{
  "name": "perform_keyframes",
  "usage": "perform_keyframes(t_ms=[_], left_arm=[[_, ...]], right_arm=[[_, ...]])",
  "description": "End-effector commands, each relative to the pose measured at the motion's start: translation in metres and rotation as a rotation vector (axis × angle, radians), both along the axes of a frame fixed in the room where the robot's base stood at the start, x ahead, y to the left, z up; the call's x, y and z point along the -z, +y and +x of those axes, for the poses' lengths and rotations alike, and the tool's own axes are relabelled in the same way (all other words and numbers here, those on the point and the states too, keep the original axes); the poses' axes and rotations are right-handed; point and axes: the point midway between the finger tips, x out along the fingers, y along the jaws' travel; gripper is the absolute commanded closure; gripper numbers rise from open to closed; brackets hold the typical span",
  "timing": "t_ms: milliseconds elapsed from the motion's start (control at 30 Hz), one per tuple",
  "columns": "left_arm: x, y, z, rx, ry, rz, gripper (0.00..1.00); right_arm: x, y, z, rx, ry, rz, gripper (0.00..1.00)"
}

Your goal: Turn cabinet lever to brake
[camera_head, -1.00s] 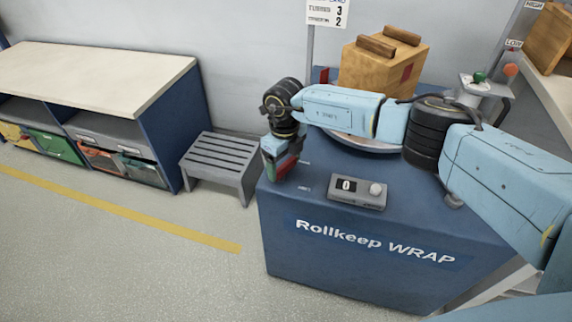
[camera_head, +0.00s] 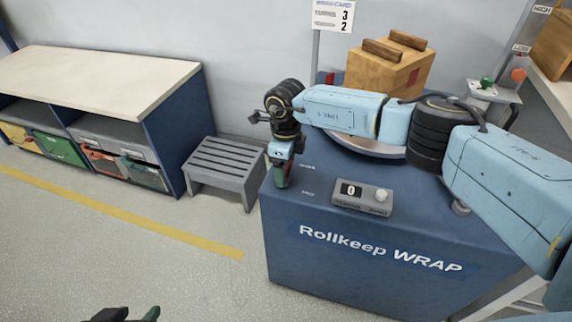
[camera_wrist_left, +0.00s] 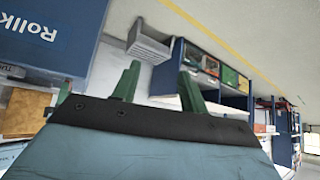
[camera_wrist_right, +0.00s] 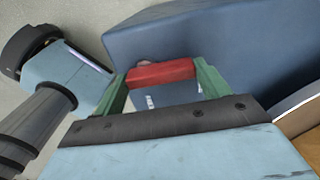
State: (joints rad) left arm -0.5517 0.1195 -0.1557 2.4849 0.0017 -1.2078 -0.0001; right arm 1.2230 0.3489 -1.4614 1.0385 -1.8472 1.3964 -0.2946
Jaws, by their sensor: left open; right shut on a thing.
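The blue cabinet marked "Rollkeep WRAP" (camera_head: 385,275) stands right of centre in the head view. Its red lever handle (camera_wrist_right: 160,74) lies across between the green fingers in the right wrist view. My right gripper (camera_head: 281,180) is shut on this handle at the cabinet's left end, pointing down; in the head view it mostly hides the lever. Two small white labels (camera_head: 307,192) lie on the cabinet top just right of it, too small to read. My left gripper (camera_head: 131,314) is open and empty at the bottom edge, away from the cabinet.
A grey counter box (camera_head: 361,197) reading 0 sits on the cabinet top. A wooden crate (camera_head: 387,72) stands on the turntable (camera_head: 365,147) behind my right arm. A grey step stool (camera_head: 225,165) is close left of the cabinet. The floor at front left is clear.

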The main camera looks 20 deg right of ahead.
Motion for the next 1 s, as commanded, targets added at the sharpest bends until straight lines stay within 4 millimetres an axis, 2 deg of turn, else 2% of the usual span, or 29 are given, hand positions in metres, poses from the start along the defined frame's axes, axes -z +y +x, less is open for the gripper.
perform_keyframes(t_ms=[233,267,400,800,1000], left_arm=[[0.0,0.0,0.0,0.0,0.0,0.0,0.57],[0.0,0.0,0.0,0.0,0.0,0.0,0.57],[0.0,0.0,0.0,0.0,0.0,0.0,0.57],[0.0,0.001,-0.002,-0.001,0.017,0.004,0.57],[0.013,0.012,-0.03,-0.017,0.181,0.041,0.57]], right_arm=[[-0.001,0.0,0.001,-0.005,-0.003,-0.001,0.48],[-0.001,0.0,0.001,-0.004,-0.003,-0.001,0.23],[-0.001,0.0,0.001,-0.003,-0.002,0.0,0.05],[-0.005,0.0,0.0,-0.002,-0.001,0.0,0.04],[-0.024,0.0,0.0,-0.002,-0.002,0.001,0.04]])
